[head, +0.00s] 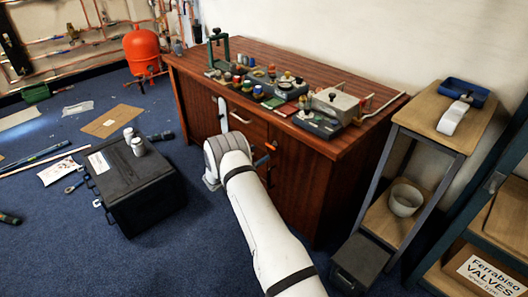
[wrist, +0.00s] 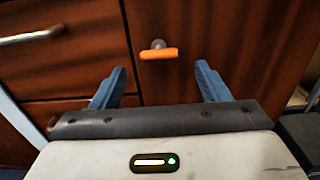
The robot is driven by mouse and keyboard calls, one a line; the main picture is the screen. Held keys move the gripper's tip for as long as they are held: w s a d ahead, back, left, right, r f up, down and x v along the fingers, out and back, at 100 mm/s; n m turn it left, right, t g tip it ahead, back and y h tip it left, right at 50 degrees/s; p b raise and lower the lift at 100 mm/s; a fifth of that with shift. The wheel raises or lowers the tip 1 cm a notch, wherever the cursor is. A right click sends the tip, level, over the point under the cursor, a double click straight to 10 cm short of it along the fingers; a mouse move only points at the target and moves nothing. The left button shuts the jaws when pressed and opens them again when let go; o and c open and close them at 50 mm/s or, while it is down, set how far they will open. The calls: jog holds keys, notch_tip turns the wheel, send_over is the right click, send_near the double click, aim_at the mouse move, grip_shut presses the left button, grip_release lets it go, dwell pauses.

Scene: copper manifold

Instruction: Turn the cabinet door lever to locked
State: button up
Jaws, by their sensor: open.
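The cabinet door lever is a short orange bar (wrist: 158,54) on a round grey pivot, against the reddish-brown cabinet door (wrist: 185,25). In the wrist view the bar lies about level. My gripper (wrist: 160,80) is open, with one blue finger on each side and the lever between and beyond them; it appears not to touch either finger. In the head view a small orange part (head: 271,146) shows on the cabinet front (head: 285,165), just right of my wrist. My arm hides most of my gripper there.
Drawers with a metal handle (wrist: 30,36) are left of the door. The cabinet top (head: 215,55) carries several valves and fittings. A black case (head: 140,195) stands on the floor at left. A shelf unit (head: 435,130) stands close at right.

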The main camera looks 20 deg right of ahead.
aim_at(269, 147)
jog(key=shift+b+x, duration=0.35)
jog(key=shift+x, duration=2.45)
jog(key=shift+c, duration=0.6)
